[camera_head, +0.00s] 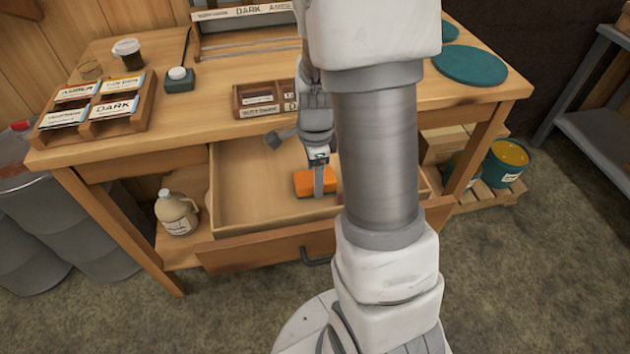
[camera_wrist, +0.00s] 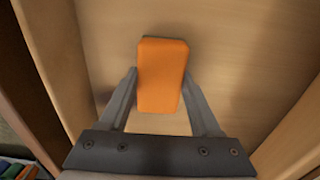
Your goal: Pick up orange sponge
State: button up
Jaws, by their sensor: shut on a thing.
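The orange sponge (camera_head: 304,183) is in or just above the open wooden drawer (camera_head: 239,204) of the table. In the wrist view the sponge (camera_wrist: 162,75) sits between the two fingers of my gripper (camera_wrist: 158,95), which are shut on its sides. In the head view my gripper (camera_head: 318,180) reaches down into the drawer, with one finger showing across the sponge. I cannot tell whether the sponge touches the drawer floor. My arm hides the right part of the drawer.
The tabletop holds a label tray (camera_head: 100,108), a cup (camera_head: 128,52), a small dark green box (camera_head: 179,84) and green discs (camera_head: 469,65). A jug (camera_head: 176,212) stands below left, a bucket (camera_head: 505,163) below right. The drawer's left part is clear.

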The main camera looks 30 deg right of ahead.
jog(key=c, duration=0.3)
jog(key=shift+r, duration=0.15)
jog(key=shift+r, duration=0.3)
notch_tip(320, 180, up, 4)
jog(key=shift+p, duration=0.95)
jog(key=s+a+r+p, duration=0.1)
jog(key=s+r+p, duration=0.1)
jog(key=s+r, duration=0.4)
jog(key=s, duration=0.5)
jog(key=shift+s+a+p, duration=0.25)
jog(key=shift+a+p, duration=0.15)
